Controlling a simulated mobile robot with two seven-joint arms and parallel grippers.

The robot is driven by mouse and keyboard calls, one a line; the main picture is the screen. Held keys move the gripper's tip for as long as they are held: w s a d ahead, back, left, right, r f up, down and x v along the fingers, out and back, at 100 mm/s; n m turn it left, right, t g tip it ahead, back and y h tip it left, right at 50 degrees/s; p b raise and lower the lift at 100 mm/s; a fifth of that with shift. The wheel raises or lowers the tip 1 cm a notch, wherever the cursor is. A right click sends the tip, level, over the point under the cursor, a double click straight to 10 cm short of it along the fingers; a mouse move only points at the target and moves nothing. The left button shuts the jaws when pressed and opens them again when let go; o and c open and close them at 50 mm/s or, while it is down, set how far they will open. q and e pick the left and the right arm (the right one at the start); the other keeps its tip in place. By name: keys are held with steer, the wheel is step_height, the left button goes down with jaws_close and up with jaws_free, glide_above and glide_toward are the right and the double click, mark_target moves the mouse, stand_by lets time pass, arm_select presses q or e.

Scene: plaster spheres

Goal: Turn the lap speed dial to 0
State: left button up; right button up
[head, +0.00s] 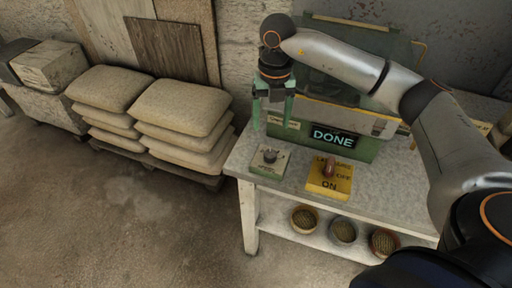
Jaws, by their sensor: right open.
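The dial (270,156) is a small dark knob on a pale box (268,164) at the front left of the workbench. Its pointer direction and the labels are too small to read. My right gripper (272,125) is open and empty, pointing down above and behind the dial, apart from it. Its arm comes in from the right. My left gripper is not in view.
A yellow box (342,180) with a red switch and ON and OFF labels stands right of the dial on the workbench (290,194). Behind is a green machine (368,151) with a DONE display (334,137). Sieves stand on the lower shelf (342,248). Sacks (183,107) lie left.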

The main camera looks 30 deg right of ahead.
mark_target(271, 153)
steer(key=f, duration=0.4)
steer(key=f+p, duration=0.1)
steer(key=f, duration=0.7)
steer(key=shift+d+f+p, duration=0.15)
steer(key=shift+d+p, duration=0.1)
steer(key=shift+p, duration=0.1)
jaws_close()
